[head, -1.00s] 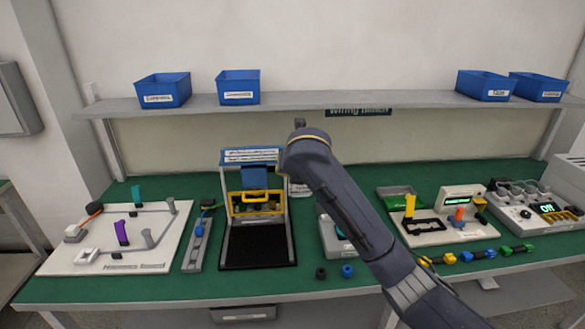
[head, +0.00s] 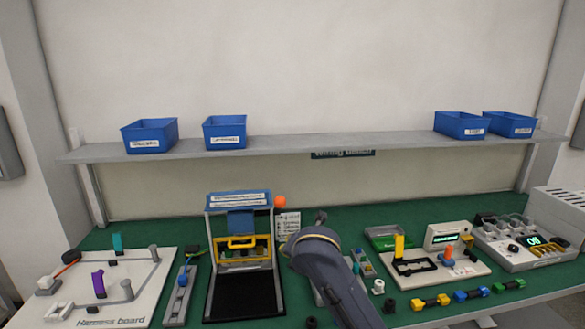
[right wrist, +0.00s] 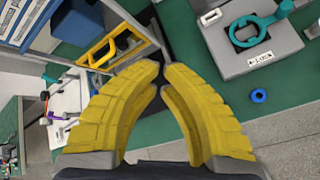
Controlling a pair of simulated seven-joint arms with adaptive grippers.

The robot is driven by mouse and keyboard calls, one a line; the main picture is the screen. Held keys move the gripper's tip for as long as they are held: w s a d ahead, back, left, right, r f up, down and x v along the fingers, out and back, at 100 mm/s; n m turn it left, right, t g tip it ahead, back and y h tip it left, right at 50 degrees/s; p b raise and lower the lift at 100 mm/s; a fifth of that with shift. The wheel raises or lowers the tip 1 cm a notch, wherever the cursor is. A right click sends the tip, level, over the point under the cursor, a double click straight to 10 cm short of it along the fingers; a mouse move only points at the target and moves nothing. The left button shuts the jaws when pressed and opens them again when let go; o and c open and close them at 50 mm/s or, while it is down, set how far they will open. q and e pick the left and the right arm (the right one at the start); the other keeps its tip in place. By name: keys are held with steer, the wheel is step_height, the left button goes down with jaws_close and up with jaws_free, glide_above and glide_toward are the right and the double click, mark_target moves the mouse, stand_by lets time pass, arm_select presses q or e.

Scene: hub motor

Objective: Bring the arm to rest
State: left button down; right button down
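My right arm (head: 325,270) comes in from the bottom of the head view, its dark wrist over the middle of the green bench. Its fingers cannot be made out there. In the right wrist view my right gripper (right wrist: 161,66) has its two yellow fingers drawn together, tips almost touching, with nothing seen between them. My left gripper is in neither view.
The green bench (head: 340,212) holds a harness board (head: 130,295), a framed fixture with yellow handle (head: 240,243), a tester (head: 530,243) and several coloured connectors (head: 470,294). Blue bins (head: 150,136) stand on the shelf (head: 290,145). My arm hides part of the bench middle.

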steer(key=s+d+f+m+g+h, duration=0.1)
steer(key=s+d+f+m, duration=0.65)
steer(key=f, duration=0.25)
steer(key=s+d+f+m+h, duration=0.2)
steer(key=s+d+f+m, duration=0.45)
steer(key=s+f, duration=0.3)
steer(key=s+d+f+m+g+h, duration=0.1)
steer(key=s+d+f+m+h, duration=0.3)
steer(key=s+d, duration=0.6)
steer(key=s+d+f+m+g, duration=0.15)
steer(key=s+d+m, duration=0.45)
steer(key=s, duration=0.7)
steer(key=s+a+f+g+y, duration=0.1)
steer(key=s+a+f+y, duration=0.1)
steer(key=f, duration=1.4)
steer(key=s+a+f+g+y, duration=0.1)
steer(key=a+f, duration=0.2)
steer(key=f, duration=1.4)
steer(key=s+f+m+g+y, duration=0.1)
steer(key=s+f+m+g, duration=0.1)
steer(key=s+f, duration=1.6)
steer(key=s+g, duration=0.1)
steer(key=s, duration=0.2)
steer(key=shift+d+f+m+y, duration=0.15)
steer(key=shift+f+m+y, duration=0.15)
steer(key=shift+f, duration=0.1)
